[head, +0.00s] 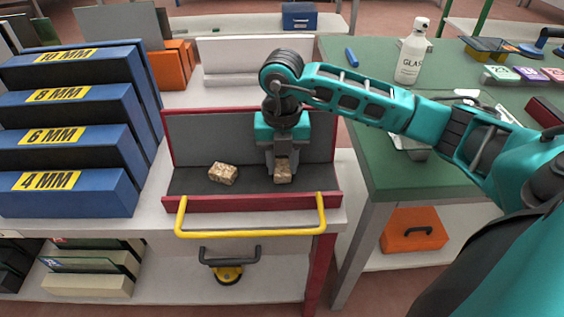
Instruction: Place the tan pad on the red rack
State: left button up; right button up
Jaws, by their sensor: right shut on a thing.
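My right gripper (283,163) points down over the red rack (236,204) and is shut on a tan speckled pad (283,176). The pad is low, close above or touching the rack's grey floor; I cannot tell which. Another tan pad (223,173) lies loose on the rack floor to the left of the gripper. The rack has a red rim, grey back and floor, and a yellow handle (250,233) at the front. My left gripper is not in view.
Blue stepped bins (66,194) labelled 4 to 10 MM stand close left of the rack. A green table (385,165) at right holds a white bottle (411,55) and a blue marker (352,57). An orange case (413,230) sits on the shelf below.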

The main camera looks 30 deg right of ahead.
aim_at(282, 166)
jog(key=shift+f, duration=0.2)
jog(key=o, duration=1)
notch_tip(282, 166, up, 12)
jog(key=p, duration=0.2)
jog(key=shift+r+p, duration=0.25)
jog(key=shift+p, duration=0.15)
